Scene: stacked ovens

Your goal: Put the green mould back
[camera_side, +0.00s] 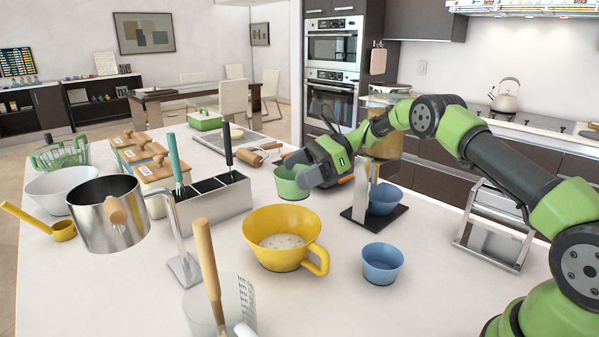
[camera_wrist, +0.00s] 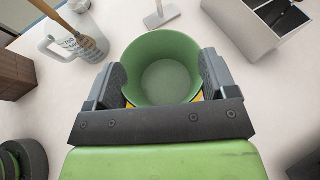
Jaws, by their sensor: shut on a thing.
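The green mould (camera_side: 291,184) is a small round cup near the middle of the counter, behind the yellow bowl. My gripper (camera_side: 298,172) reaches it from the right and is shut on it. In the wrist view my gripper (camera_wrist: 163,78) has one finger on each side of the mould (camera_wrist: 163,70), which is upright and looks empty. I cannot tell whether its base touches the counter. One blue mould (camera_side: 383,262) stands alone at the front. Another blue mould (camera_side: 385,199) sits on a black-based stand (camera_side: 374,222), right of my gripper.
A yellow bowl (camera_side: 282,229) with pale contents stands in front of the green mould. A grey utensil holder (camera_side: 215,203) and a hanging steel pot (camera_side: 107,214) stand left. A measuring jug (camera_side: 222,314) is in front.

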